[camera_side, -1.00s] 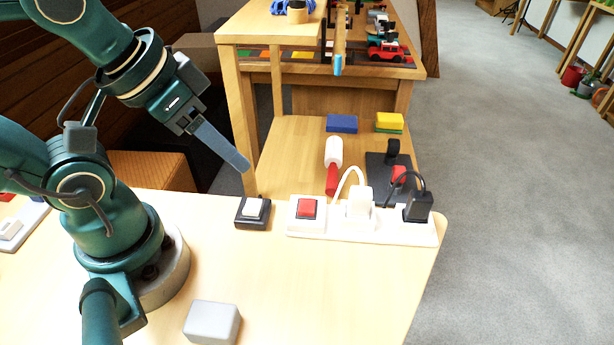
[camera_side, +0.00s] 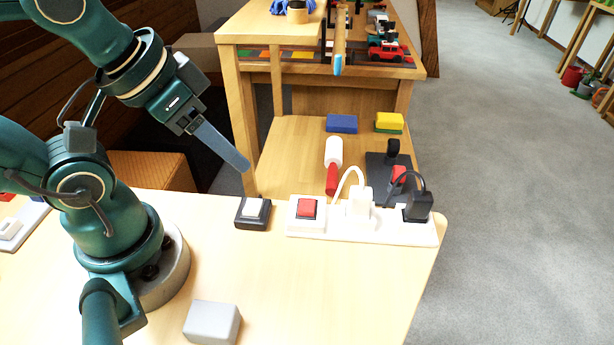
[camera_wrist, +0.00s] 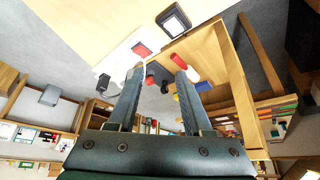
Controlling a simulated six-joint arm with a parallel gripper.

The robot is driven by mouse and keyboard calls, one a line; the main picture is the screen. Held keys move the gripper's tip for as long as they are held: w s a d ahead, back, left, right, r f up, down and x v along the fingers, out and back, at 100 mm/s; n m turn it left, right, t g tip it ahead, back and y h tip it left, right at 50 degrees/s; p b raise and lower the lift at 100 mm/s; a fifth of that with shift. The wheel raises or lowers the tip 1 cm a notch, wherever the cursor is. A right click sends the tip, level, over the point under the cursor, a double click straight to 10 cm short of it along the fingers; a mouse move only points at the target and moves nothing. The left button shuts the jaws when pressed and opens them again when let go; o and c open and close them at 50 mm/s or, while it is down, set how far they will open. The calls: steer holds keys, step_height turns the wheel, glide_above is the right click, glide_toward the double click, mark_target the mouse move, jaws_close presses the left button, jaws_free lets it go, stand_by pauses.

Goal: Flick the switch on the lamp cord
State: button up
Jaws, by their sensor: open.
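A small black box with a white rocker switch (camera_side: 253,211) sits on the light wooden table, left of a white power strip (camera_side: 335,236). It also shows at the top of the wrist view (camera_wrist: 174,20). I see no cord running from it. The strip carries a red switch (camera_side: 307,208), a white plug (camera_side: 360,208) and a black plug (camera_side: 417,206). My gripper (camera_side: 245,168) is above and a little left of the black box, not touching it. In the wrist view its two fingers (camera_wrist: 158,68) stand apart with nothing held between them.
A grey block (camera_side: 212,322) lies near the front of the table. A red-and-white cylinder (camera_side: 333,165) and blue (camera_side: 341,123) and yellow (camera_side: 389,121) blocks are behind the strip. The table between the grey block and the strip is clear.

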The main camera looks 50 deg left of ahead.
steer(key=shift+c, duration=0.3)
jaws_close()
stand_by(1.3)
